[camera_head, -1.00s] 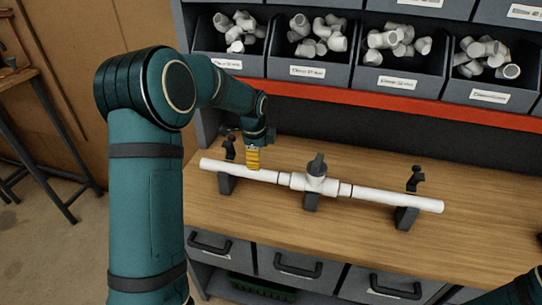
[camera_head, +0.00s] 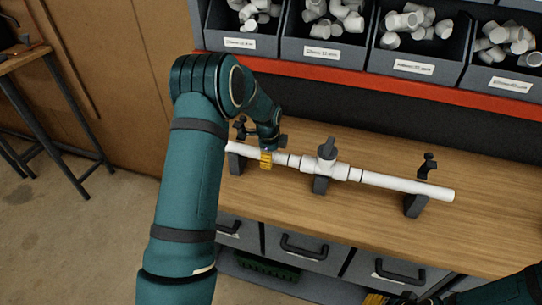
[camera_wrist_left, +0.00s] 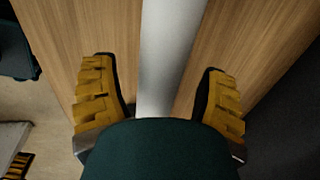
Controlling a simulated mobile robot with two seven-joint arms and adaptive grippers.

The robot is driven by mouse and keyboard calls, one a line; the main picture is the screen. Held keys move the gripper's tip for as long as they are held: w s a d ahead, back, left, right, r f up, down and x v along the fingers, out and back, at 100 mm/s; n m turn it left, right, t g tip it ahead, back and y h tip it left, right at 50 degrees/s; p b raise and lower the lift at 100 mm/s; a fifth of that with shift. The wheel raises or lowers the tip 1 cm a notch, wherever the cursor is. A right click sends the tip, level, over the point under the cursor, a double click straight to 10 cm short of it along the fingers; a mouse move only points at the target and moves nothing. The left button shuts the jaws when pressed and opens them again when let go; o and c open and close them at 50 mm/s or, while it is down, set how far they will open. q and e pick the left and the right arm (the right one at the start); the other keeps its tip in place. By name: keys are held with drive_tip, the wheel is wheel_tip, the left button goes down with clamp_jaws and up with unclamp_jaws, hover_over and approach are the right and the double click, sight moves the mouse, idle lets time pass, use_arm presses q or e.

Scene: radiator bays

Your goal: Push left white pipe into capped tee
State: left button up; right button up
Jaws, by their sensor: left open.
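The left white pipe (camera_head: 238,149) lies level along the bench, resting on a dark support. Its right end meets the white tee (camera_head: 322,170), which has a grey cap (camera_head: 327,148) on top; a dark band shows on the pipe near the joint, and the depth of insertion cannot be told. My left gripper (camera_head: 266,160) is over the pipe, left of the tee. In the left wrist view the pipe (camera_wrist_left: 168,65) runs between my open yellow fingers, with a gap on each side. Yellow finger parts of my right gripper (camera_head: 375,299) show at the bottom edge; their opening is unclear.
The right white pipe (camera_head: 405,184) extends from the tee to another dark support (camera_head: 415,204). Black clamps (camera_head: 427,166) stand behind the pipe line. Bins of white fittings (camera_head: 420,62) and a red shelf edge (camera_head: 370,80) are behind. The bench front (camera_head: 300,207) is clear.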

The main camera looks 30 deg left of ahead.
sight(282, 155)
use_arm(q)
drive_tip(key=shift+w+f, duration=0.1)
drive_tip(key=shift+f, duration=0.35)
clamp_jaws()
drive_tip(key=shift+w+d, duration=0.25)
drive_tip(key=shift+d, duration=0.8)
drive_tip(key=shift+w+d, duration=0.2)
drive_tip(key=shift+d, duration=0.8)
drive_tip(key=shift+c, duration=2.2)
unclamp_jaws()
drive_tip(key=o, duration=0.4)
drive_tip(key=shift+o, duration=0.2)
drive_tip(key=shift+d, duration=0.1)
drive_tip(key=shift+a+r, duration=0.1)
drive_tip(key=shift+a, duration=0.1)
